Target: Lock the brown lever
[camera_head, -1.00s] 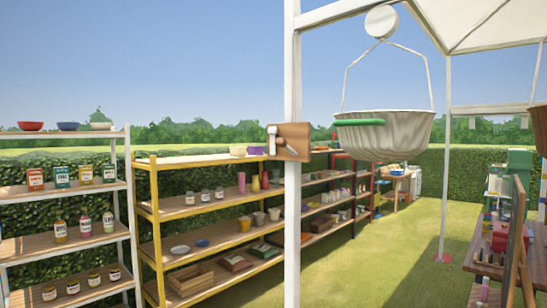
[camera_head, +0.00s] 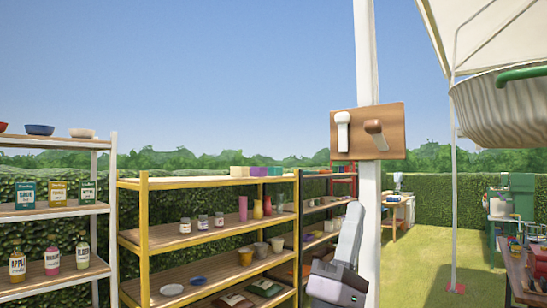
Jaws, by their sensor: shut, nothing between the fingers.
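The brown lever (camera_head: 376,132) sits on the right half of a wooden board (camera_head: 395,112) fixed to a white post. Its rounded end is at the upper left and its handle slants down to the right. A white lever (camera_head: 343,130) hangs straight down on the left half of the same board. My gripper (camera_head: 353,208) is below the board, in front of the post, pointing up. It is shut and empty, and touches neither lever.
A hanging ribbed basin (camera_head: 500,108) with a green handle is at the upper right. A yellow shelf (camera_head: 190,181) with pots and jars stands left of the post. A white shelf (camera_head: 70,211) is at the far left. Open grass lies to the right of the post.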

